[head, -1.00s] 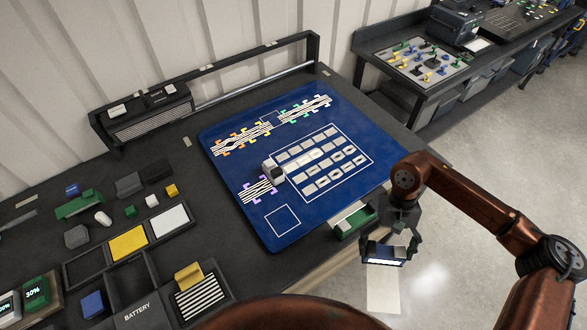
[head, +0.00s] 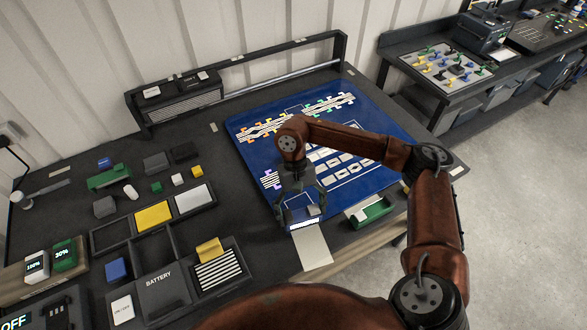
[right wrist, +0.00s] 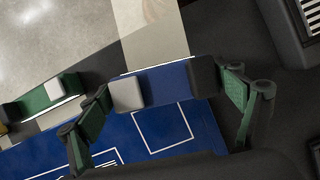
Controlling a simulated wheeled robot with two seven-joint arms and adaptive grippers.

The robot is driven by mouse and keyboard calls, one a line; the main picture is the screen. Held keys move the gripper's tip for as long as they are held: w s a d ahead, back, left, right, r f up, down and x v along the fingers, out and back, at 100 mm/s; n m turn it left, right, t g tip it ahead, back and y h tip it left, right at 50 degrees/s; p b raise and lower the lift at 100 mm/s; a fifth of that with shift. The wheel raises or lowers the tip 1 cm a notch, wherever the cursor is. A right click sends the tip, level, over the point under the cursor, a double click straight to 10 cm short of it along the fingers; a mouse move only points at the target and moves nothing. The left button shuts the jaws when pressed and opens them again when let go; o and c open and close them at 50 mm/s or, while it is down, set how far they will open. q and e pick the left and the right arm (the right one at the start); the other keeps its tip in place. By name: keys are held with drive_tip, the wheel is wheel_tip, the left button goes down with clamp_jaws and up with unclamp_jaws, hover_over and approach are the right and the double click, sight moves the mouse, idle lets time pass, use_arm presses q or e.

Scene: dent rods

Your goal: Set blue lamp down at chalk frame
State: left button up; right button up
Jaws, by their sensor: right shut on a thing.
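The blue lamp (head: 304,223) is held between the fingers of my right gripper (head: 302,210), over the front left part of the blue mat. Its bright white strip shows on the near side. In the right wrist view its blue body (right wrist: 166,86) sits between the two finger pads. The chalk frame (right wrist: 165,128) is a white square outline on the mat, and it shows in the right wrist view just beside the lamp. I cannot tell the lamp's height above the mat. My left gripper is out of view.
A pale sheet (head: 313,248) lies in front. To the left are a striped holder (head: 219,270), yellow and white panels and several small blocks.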

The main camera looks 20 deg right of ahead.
drive_tip(key=w+d+r+n+t+h+p, duration=0.45)
drive_tip(key=w+d+n+p, duration=0.55)
drive_tip(key=n+p, duration=1.3)
drive_tip(key=shift+s+d+f+m+t+h+b, duration=0.15)
drive_tip(key=shift+f+m+b, duration=0.55)
drive_tip(key=shift+f, duration=1.45)
drive_tip(key=shift+w+f+m+t+h+b, duration=0.1)
drive_tip(key=shift+f+m+b, duration=0.6)
drive_tip(key=shift+f, duration=1.45)
drive_tip(key=shift+f, duration=0.4)
drive_tip(key=o, duration=1.3)
drive_tip(key=shift+s, duration=0.1)
